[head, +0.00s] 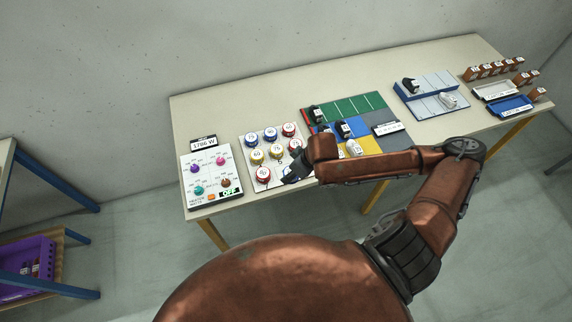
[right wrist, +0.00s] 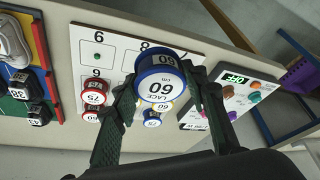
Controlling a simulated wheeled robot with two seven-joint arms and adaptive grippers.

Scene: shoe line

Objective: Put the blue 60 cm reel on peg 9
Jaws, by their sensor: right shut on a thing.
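My right gripper (right wrist: 160,98) is shut on the blue reel (right wrist: 160,85), whose white top reads 60 and LACE. It holds the reel over the front part of the white peg board (right wrist: 98,40). Bare spots marked 9 (right wrist: 97,57) and 8 (right wrist: 142,48) show there, digits upside down in the right wrist view; spot 9 lies left of the reel. In the head view the right gripper (head: 296,172) is at the board's front right (head: 280,180), and I cannot make out the held reel. My left gripper is not in view.
Other red, yellow and blue reels stand on the board, including a red one (head: 262,174) at its front left and a red 75 (right wrist: 95,92). A dial panel (head: 211,175) stands left of the board. Coloured mats with shoes (head: 343,108) lie close on the right.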

